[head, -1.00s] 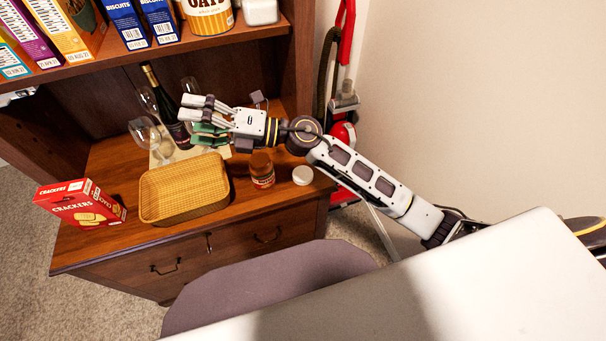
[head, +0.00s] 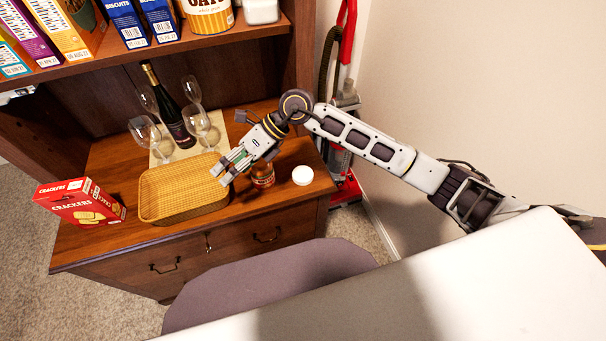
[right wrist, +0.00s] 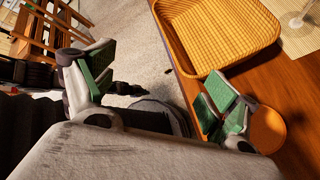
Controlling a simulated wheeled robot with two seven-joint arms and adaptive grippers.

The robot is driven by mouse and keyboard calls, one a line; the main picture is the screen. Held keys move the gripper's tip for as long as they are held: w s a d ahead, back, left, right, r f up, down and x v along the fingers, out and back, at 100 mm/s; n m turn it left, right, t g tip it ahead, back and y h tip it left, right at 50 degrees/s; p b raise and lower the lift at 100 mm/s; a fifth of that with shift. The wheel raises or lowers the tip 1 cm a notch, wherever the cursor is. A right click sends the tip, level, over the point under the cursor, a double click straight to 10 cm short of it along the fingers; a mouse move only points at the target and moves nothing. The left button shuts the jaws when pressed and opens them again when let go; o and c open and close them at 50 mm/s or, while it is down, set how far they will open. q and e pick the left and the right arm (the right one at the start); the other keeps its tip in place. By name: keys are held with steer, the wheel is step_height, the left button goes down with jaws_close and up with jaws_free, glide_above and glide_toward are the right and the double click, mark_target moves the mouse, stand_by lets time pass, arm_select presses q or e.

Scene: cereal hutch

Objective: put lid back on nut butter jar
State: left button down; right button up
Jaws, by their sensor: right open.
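The nut butter jar (head: 263,178) stands without its lid on the cabinet top in the head view, its upper part partly hidden behind my right gripper. In the right wrist view the jar (right wrist: 268,130) shows as a round brown top beside one finger; I cannot tell whether they touch. The white round lid (head: 302,175) lies on the wood to the right of the jar and is not seen in the right wrist view. My right gripper (head: 224,172) is open and empty, angled down between the basket and the jar. My left gripper is not in view.
A woven basket (head: 150,205) stands left of the jar. A dark bottle (head: 172,115) and several wine glasses (head: 143,133) stand behind it. A red crackers box (head: 82,203) is at the left. The shelf above (head: 215,42) holds boxes. Bare wood surrounds the lid.

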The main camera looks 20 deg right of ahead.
steer(key=w+d+f+h, duration=0.3)
steer(key=d+f+h, duration=0.15)
steer(key=d, duration=0.45)
steer(key=t+h, duration=0.1)
steer(key=h, duration=0.5)
glide_above(303, 173)
steer(key=shift+r, duration=0.25)
steer(key=shift+s, duration=0.1)
steer(key=shift+f, duration=4.35)
steer(key=shift+f+p, duration=0.55)
steer(key=shift+f, duration=2)
steer(key=c, duration=0.8)
